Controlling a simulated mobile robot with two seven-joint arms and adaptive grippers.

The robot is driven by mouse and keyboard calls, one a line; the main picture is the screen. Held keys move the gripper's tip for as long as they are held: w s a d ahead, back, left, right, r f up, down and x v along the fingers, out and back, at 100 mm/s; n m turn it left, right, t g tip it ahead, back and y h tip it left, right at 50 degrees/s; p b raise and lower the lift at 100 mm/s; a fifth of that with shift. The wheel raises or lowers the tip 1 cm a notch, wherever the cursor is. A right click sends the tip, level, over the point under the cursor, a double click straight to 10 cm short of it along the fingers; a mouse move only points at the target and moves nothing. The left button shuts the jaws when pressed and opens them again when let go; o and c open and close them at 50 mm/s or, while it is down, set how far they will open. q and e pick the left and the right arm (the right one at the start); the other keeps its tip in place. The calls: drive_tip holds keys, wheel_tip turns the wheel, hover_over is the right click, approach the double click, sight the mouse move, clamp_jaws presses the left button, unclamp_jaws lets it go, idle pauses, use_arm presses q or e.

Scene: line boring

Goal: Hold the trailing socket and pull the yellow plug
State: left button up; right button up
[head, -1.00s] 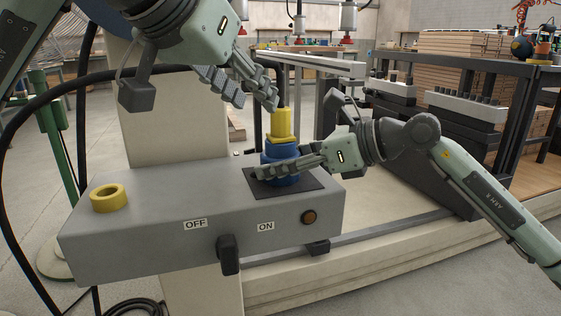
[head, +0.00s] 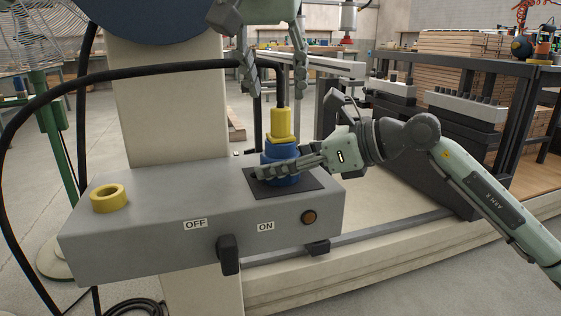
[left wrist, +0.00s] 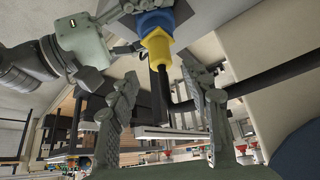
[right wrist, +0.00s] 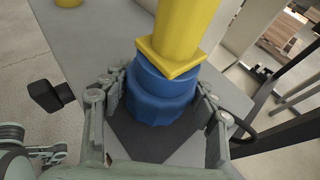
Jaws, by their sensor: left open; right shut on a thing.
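The yellow plug (head: 281,124) stands upright in the blue trailing socket (head: 281,155) on a dark mat on the grey box. A black cable rises from the plug's top. My right gripper (head: 262,172) is shut on the blue socket; in the right wrist view its fingers flank the socket (right wrist: 160,97), with the plug (right wrist: 182,30) above. My left gripper (head: 275,90) is open, pointing down above the plug, its fingers on either side of the cable. In the left wrist view the plug (left wrist: 157,47) and socket (left wrist: 155,22) lie beyond the open fingers (left wrist: 165,95).
The grey box (head: 150,240) carries OFF and ON labels, an orange-brown button (head: 309,217) and a yellow ring (head: 108,198). The black cable (head: 150,71) arches left from above the plug. Dark racks (head: 405,130) stand at the right.

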sight(280, 107)
use_arm(q)
drive_tip(key=shift+x, duration=3.5)
drive_tip(key=shift+c, duration=0.6)
clamp_jaws()
drive_tip(key=shift+r, duration=0.1)
drive_tip(key=shift+r, duration=0.3)
drive_tip(key=shift+r, duration=1.55)
drive_tip(key=shift+r, duration=2.5)
